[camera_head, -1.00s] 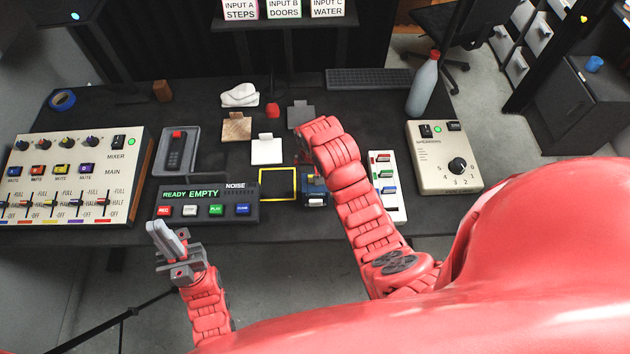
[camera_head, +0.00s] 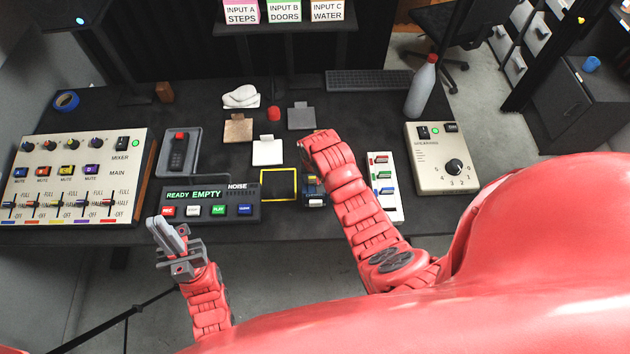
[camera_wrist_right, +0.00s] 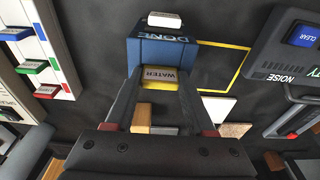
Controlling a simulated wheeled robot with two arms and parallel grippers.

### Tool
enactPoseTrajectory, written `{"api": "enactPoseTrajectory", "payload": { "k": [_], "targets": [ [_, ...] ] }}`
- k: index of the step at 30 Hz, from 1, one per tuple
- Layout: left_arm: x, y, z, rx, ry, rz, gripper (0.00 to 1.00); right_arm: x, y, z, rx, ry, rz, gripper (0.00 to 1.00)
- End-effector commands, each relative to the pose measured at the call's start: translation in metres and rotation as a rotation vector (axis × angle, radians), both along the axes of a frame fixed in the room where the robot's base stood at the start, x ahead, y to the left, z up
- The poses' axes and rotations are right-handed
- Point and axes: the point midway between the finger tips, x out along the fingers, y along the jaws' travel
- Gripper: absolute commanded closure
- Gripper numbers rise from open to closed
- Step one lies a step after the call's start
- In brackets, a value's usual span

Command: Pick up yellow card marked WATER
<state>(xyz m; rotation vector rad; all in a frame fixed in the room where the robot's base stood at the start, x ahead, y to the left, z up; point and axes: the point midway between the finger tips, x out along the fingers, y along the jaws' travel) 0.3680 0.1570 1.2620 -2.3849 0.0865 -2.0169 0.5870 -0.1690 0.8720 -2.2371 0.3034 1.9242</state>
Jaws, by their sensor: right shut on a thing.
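The yellow card marked WATER (camera_wrist_right: 160,76) shows in the right wrist view, between the fingertips of my right gripper (camera_wrist_right: 155,85). The gripper is shut on it. The card is right at a blue box marked DONE (camera_wrist_right: 165,52); I cannot tell whether they touch. In the head view the blue box (camera_head: 315,198) is partly behind my right arm, and the card and right fingertips are hidden. My left gripper (camera_head: 167,235) is in front of the desk's near edge with nothing seen in it; its finger gap is unclear.
A yellow square outline (camera_head: 279,198) lies left of the blue box. The READY EMPTY panel (camera_head: 207,202) is farther left. A white switch strip (camera_head: 385,188) stands right of my right arm. White (camera_head: 267,152), tan (camera_head: 238,130) and grey (camera_head: 301,117) plates lie behind.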

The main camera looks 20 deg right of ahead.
Motion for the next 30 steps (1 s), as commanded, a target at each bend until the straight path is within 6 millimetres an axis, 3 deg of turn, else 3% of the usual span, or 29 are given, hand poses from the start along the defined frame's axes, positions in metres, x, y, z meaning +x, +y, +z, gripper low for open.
{"api": "enactPoseTrajectory", "payload": {
  "k": [1, 6, 19, 28, 30],
  "targets": [
    [0.000, 0.000, 0.000, 0.000, 0.000, 0.000, 1.00, 0.000, 0.000, 0.000, 0.000, 0.000, 0.000, 0.73],
    [0.000, 0.000, 0.000, 0.000, 0.000, 0.000, 1.00, 0.000, 0.000, 0.000, 0.000, 0.000, 0.000, 1.00],
    [0.000, 0.000, -0.007, 0.000, 0.000, 0.000, 1.00, 0.001, 0.000, 0.005, 0.001, 0.000, -0.001, 1.00],
    [0.000, 0.000, -0.034, 0.000, 0.000, 0.000, 1.00, 0.001, 0.000, 0.031, 0.002, -0.006, -0.002, 1.00],
    [0.000, 0.000, -0.035, 0.000, 0.000, 0.000, 1.00, -0.008, 0.003, 0.033, 0.001, -0.003, 0.002, 1.00]
  ]
}}
